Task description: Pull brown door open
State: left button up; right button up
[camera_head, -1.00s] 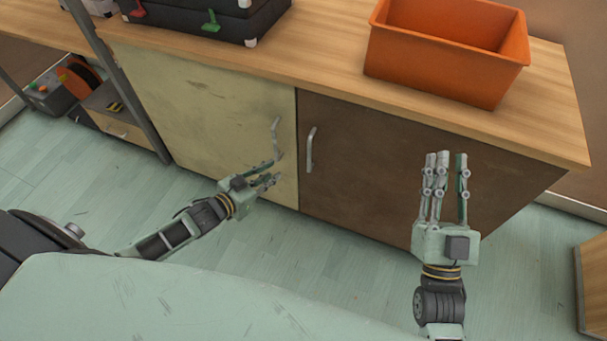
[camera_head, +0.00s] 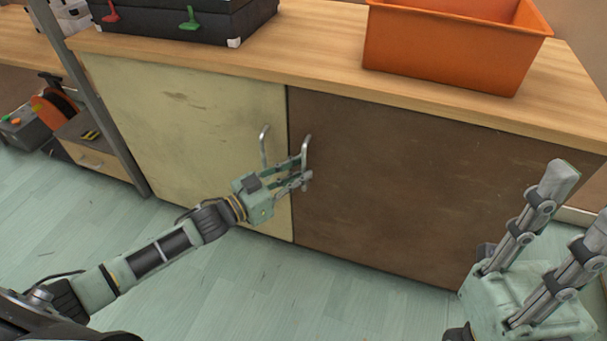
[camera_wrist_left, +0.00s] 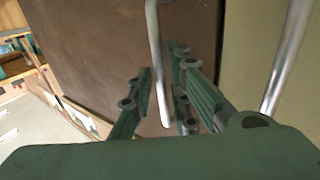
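The brown door (camera_head: 390,180) is closed, flush beside the cream door (camera_head: 190,120). Its vertical metal handle (camera_head: 306,152) is near its left edge. My left gripper (camera_head: 300,172) is at the lower part of this handle. In the left wrist view, the handle (camera_wrist_left: 155,50) runs down between the fingers of my left gripper (camera_wrist_left: 162,85), which stand apart; contact cannot be made out. The cream door's handle (camera_head: 264,146) is just left and outside the fingers. My right gripper (camera_head: 580,208) is open and empty at the lower right, in front of the brown door's right end.
An orange bin (camera_head: 450,45) and a black case (camera_head: 190,18) stand on the wooden countertop (camera_head: 320,45) above the doors. A metal post (camera_head: 85,95) and low shelf items are at left. The floor (camera_head: 250,285) before the doors is clear.

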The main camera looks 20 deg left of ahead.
pick_arm(q)
jog(key=shift+x, duration=0.85)
jog(key=shift+c, duration=0.4)
grip_shut()
